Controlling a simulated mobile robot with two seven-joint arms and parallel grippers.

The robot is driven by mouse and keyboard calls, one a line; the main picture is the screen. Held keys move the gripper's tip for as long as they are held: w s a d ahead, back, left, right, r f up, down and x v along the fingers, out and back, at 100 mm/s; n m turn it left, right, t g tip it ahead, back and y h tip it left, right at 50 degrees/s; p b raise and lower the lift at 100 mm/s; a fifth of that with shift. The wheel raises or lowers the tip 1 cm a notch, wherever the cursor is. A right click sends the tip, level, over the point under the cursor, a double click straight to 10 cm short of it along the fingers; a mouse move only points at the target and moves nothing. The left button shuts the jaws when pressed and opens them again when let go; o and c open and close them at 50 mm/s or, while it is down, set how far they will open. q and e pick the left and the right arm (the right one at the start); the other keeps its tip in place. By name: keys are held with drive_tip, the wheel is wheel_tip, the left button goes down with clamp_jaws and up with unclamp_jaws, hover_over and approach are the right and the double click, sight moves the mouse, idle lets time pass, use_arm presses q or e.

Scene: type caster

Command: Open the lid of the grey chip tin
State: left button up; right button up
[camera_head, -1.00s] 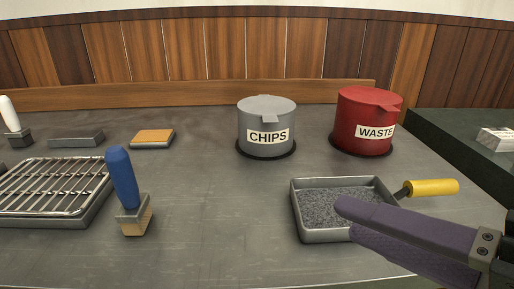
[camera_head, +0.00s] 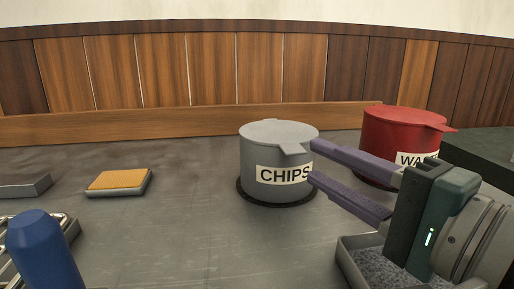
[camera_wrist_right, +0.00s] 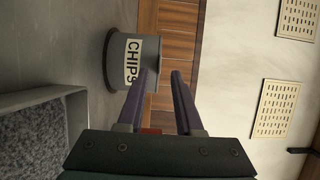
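The grey chip tin (camera_head: 262,160) stands on the bench in the middle of the head view, labelled CHIPS, with its lid (camera_head: 278,132) shut. A tab (camera_head: 296,148) sticks out from the lid's front right edge. My right gripper (camera_head: 314,162) is open and empty, its two purple fingers one above the other, pointing left at the tin's right side near the tab. Whether a finger touches the tin is unclear. In the right wrist view the tin (camera_wrist_right: 123,60) appears sideways, left of the open fingers (camera_wrist_right: 165,72). My left gripper is not in view.
The red waste tin (camera_head: 400,130) stands behind my right gripper. A grey tray of granules (camera_head: 350,262) lies below it. A yellow-topped block (camera_head: 118,180), a grey bar (camera_head: 24,186) and a blue handle (camera_head: 42,250) are at left.

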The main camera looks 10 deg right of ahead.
sight(300, 154)
drive_tip(key=shift+x, duration=2.25)
drive_tip(key=shift+c, duration=0.2)
clamp_jaws()
